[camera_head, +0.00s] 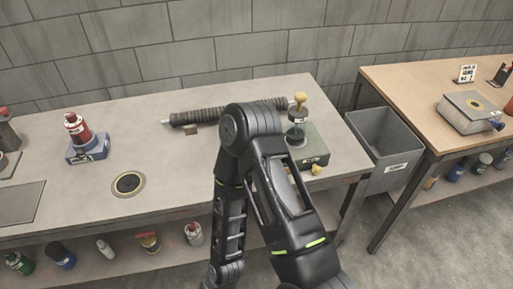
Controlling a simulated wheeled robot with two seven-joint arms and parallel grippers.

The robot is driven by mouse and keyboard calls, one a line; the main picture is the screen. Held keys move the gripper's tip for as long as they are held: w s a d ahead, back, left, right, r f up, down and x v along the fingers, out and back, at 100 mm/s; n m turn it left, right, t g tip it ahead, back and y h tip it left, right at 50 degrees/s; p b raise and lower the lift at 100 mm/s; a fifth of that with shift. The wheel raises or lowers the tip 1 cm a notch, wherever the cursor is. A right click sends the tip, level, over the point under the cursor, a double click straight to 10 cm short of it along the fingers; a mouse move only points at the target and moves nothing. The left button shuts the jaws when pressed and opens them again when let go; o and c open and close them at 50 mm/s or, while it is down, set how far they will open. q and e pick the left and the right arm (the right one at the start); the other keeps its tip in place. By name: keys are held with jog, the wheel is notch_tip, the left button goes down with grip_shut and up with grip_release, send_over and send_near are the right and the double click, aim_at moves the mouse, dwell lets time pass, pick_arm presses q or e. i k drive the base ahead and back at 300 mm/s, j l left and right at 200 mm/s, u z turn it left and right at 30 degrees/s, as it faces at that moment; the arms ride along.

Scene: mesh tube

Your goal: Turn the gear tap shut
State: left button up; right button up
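A dark green block (313,151) stands at the right end of the grey workbench. An upright part with a yellow knob (299,98) rises from it, and a small yellow piece (316,170) shows low at its front. A grey box (467,113) with a yellow-ringed top and a blue side knob (497,126) sits on the wooden table at right. I cannot tell which of these is the gear tap. One of my arms bends up in front of the bench and hides the block's left side. Neither gripper shows.
A ribbed dark tube (220,113) lies at the back of the grey workbench (155,200). A grey bin (392,145) stands between the tables. Several bottles sit on the lower shelf.

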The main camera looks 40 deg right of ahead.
aim_at(316, 170)
jog(key=k+l+u, duration=0.2)
jog(key=l+u, duration=0.15)
jog(key=l, duration=0.25)
jog(key=k+l+u, duration=0.35)
jog(key=l, duration=0.25)
jog(key=k+l+u, duration=0.35)
jog(key=l, duration=0.2)
jog(key=k+l+u, duration=0.35)
jog(key=k+l, duration=0.65)
jog(key=l, duration=0.15)
